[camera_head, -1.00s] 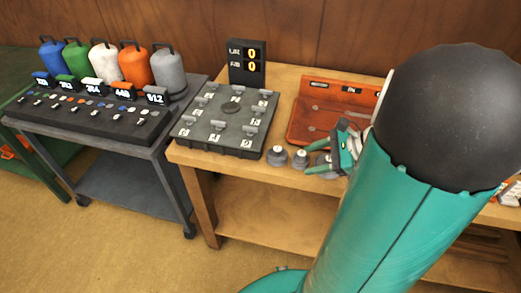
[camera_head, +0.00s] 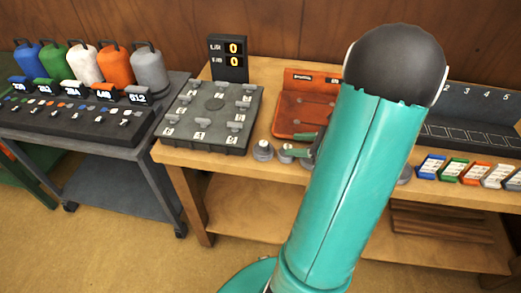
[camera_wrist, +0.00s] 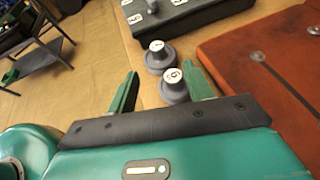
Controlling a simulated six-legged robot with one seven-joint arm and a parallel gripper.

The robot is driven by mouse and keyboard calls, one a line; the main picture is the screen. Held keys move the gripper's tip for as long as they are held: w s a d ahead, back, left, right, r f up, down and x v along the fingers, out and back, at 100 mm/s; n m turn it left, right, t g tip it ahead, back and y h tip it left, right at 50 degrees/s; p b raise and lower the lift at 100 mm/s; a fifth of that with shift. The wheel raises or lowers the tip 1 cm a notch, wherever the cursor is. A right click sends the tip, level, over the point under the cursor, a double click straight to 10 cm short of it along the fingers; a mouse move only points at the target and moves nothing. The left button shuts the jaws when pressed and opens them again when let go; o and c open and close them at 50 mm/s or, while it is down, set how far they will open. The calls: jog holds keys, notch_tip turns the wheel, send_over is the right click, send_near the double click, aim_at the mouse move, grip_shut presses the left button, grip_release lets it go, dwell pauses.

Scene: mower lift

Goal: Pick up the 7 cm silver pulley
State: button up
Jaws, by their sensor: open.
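Two small silver-grey pulleys stand on the wooden bench. The first pulley (camera_head: 263,151) is left of my gripper (camera_head: 291,145) in the head view. The second pulley (camera_head: 286,154) is partly hidden by my fingers. In the wrist view the farther pulley (camera_wrist: 159,58) stands just beyond my fingertips. The nearer pulley (camera_wrist: 173,87) is between the fingers of my gripper (camera_wrist: 155,64), close to the right finger. Both have pale round tops with dark marks, which are too small to read surely. I cannot tell which is 7 cm. My gripper is open and empty.
A dark numbered board (camera_head: 208,128) lies left of the pulleys, with a display (camera_head: 228,59) behind. An orange-brown panel (camera_head: 300,112) lies behind my gripper. A grey round piece (camera_head: 405,175) and several coloured boxes (camera_head: 453,169) are right. A cart (camera_head: 85,134) holds coloured canisters.

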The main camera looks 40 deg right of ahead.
aim_at(270, 151)
jog(key=x, duration=0.4)
jog(key=shift+a+x, duration=0.15)
jog(key=shift+x, duration=1.25)
jog(key=shift+a+x, duration=0.1)
jog(key=shift+x, duration=1.3)
jog(key=shift+s+f, duration=0.1)
jog(key=shift+s, duration=0.15)
jog(key=c, duration=1.1)
